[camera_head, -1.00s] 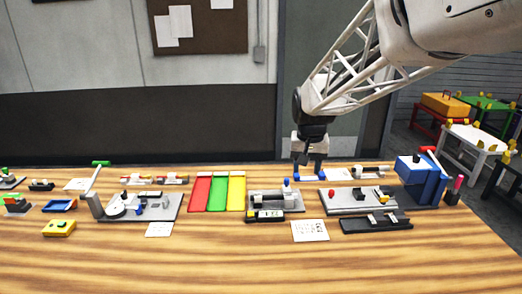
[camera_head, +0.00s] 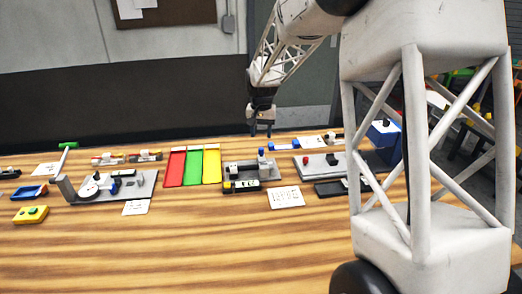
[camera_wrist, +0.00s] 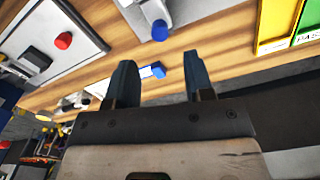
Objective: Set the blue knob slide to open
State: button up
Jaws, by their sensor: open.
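The blue knob (camera_head: 261,152) stands at the right end of a grey slide fixture (camera_head: 229,167) near the middle of the table. It also shows in the wrist view as a blue round cap (camera_wrist: 160,31), beyond my fingers. My gripper (camera_head: 262,132) is open and empty, fingers pointing down. In the head view it appears just above and behind the knob, apart from it. In the wrist view the two fingers (camera_wrist: 160,84) are spread with nothing between them touching. I cannot tell the slide's setting from these frames.
A black labelled block (camera_head: 243,186) sits at the fixture's front. Red, green and yellow trays (camera_head: 194,166) lie left. A grey plate with a red knob (camera_head: 306,160) lies right. A blue-and-white piece (camera_head: 284,147) lies behind.

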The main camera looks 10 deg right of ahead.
aim_at(261, 148)
jog(key=shift+f, duration=0.1)
dwell(0.3)
jog(key=shift+f, duration=3.8)
grip_shut()
